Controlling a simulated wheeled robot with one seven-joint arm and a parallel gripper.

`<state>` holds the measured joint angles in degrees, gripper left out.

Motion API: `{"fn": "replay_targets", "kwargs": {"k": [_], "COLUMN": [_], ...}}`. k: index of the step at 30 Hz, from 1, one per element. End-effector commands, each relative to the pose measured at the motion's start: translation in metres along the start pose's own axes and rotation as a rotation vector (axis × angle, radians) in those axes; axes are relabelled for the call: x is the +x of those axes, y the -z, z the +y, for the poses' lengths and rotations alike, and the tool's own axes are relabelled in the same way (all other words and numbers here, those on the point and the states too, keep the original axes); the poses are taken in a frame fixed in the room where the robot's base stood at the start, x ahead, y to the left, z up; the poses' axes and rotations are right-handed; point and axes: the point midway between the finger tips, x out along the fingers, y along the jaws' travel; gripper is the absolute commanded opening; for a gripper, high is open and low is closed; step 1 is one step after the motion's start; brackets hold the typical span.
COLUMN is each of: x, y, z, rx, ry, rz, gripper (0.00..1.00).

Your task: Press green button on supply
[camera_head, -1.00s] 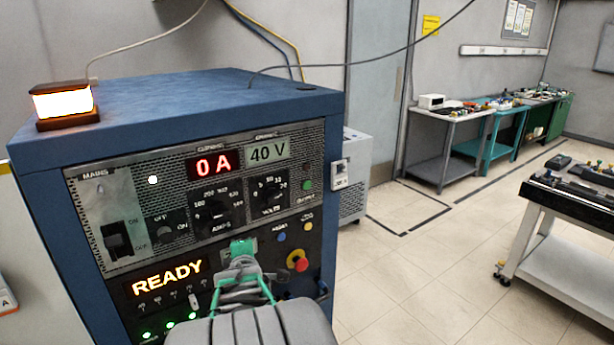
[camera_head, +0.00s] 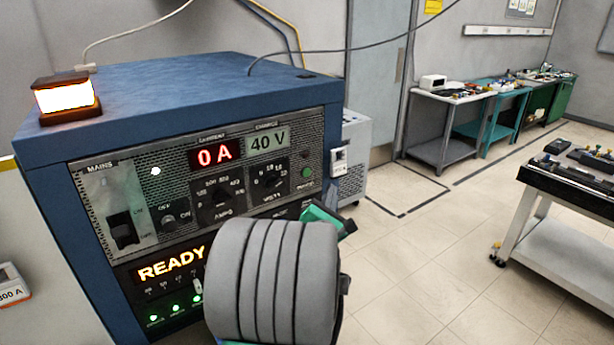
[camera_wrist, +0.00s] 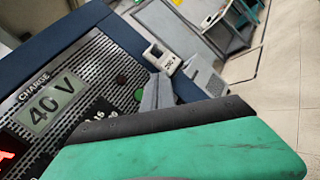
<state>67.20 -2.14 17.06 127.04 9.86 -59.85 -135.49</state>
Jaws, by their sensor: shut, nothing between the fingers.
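The blue power supply (camera_head: 70,190) stands at left with its panel facing me. Its small green button (camera_head: 307,172) is at the right of the upper panel, below a dark round one. In the wrist view the green button (camera_wrist: 140,95) shows just left of my grey fingertips (camera_wrist: 158,93). The fingers are shut and empty; whether they touch the panel I cannot tell.
The displays read 0 A (camera_head: 214,156), 40 V (camera_head: 269,143) and READY (camera_head: 171,264). A lit lamp (camera_head: 66,96) sits on top. A grey cabinet (camera_head: 352,155) stands behind right. A white-framed cart (camera_head: 560,255) is at right; the floor between is clear.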

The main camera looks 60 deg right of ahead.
Motion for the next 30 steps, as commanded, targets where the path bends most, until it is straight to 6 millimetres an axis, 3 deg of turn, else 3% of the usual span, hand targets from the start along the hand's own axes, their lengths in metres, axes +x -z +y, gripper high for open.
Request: {"fn": "replay_targets", "kwargs": {"k": [3, 15, 30], "x": [0.010, 0.048, 0.054], "y": [0.015, 0.037, 0.040], "z": [0.005, 0.035, 0.040], "rx": [0.001, 0.003, 0.003], "ry": [-0.004, -0.001, 0.001], "rz": [0.000, -0.002, -0.002], "gripper": [0.00, 0.00, 0.00]}}
